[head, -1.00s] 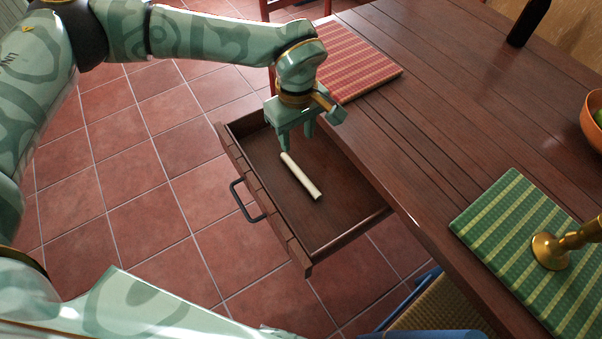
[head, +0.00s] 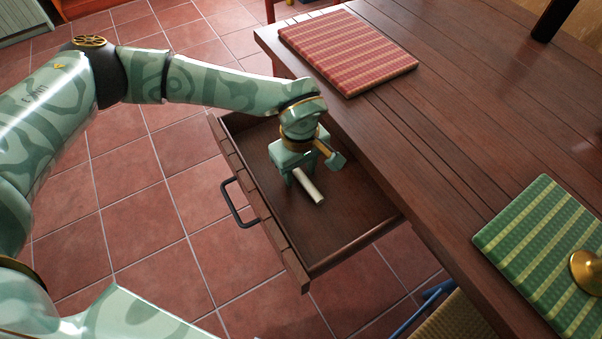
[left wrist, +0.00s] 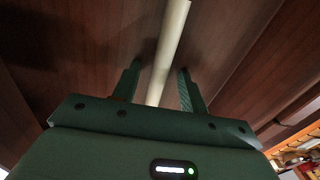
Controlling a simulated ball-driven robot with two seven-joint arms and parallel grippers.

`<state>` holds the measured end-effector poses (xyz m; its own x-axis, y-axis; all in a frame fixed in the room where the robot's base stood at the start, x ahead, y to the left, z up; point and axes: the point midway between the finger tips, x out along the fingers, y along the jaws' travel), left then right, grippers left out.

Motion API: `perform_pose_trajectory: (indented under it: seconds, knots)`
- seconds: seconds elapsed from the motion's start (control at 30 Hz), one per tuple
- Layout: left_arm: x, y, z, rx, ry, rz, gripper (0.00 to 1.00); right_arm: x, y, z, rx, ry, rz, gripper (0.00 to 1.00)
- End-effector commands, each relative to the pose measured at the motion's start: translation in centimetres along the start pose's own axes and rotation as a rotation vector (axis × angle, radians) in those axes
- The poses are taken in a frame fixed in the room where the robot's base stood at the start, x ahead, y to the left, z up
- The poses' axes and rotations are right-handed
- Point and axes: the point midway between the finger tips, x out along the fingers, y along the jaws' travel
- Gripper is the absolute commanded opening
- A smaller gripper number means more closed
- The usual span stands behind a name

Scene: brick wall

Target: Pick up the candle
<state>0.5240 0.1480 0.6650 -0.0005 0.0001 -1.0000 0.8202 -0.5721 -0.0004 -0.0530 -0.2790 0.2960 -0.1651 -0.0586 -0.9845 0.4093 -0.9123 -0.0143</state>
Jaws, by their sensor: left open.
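The candle (head: 309,187) is a plain cream stick lying in the open wooden drawer (head: 335,232). My left gripper (head: 300,180) is down inside the drawer over the candle's far end, which it hides in the head view. In the left wrist view the candle (left wrist: 167,50) runs between the two fingers of my left gripper (left wrist: 160,80). The fingers are open, with a gap on each side of the candle. My right gripper is not in view.
The drawer has a dark handle (head: 239,203) and sticks out from the wooden table (head: 420,130). A red woven placemat (head: 345,50) and a green one (head: 540,245) lie on the tabletop. A brass candlestick base (head: 588,270) stands on the green placemat. Tiled floor lies left of the drawer.

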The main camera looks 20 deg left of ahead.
Motion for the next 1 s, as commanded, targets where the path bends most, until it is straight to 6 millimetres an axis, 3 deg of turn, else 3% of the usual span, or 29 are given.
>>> perform_pose_trajectory:
  seconds: [0.07,0.2,0.23,0.53,0.67,0.83,1.0]
  knots:
    - [-0.1,0.0,0.0,0.0,0.001,0.001,0.43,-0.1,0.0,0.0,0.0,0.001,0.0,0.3]
    - [-0.1,0.0,0.0,0.0,0.001,0.001,0.04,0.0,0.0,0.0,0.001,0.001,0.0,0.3]
    - [-0.1,0.0,0.0,0.0,0.001,0.001,0.0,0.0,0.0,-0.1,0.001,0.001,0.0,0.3]
    - [-0.2,0.0,0.0,0.0,0.001,0.001,0.0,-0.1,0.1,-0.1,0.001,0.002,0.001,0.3]
    - [-1.1,0.0,-0.1,0.0,0.003,0.003,0.0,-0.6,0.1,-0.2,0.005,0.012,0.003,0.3]
    - [-4.9,-0.3,0.0,0.0,0.007,0.008,0.0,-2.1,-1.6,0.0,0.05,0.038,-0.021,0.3]
    - [-9.5,-4.0,0.8,0.001,0.007,0.01,0.0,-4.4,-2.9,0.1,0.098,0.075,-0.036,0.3]
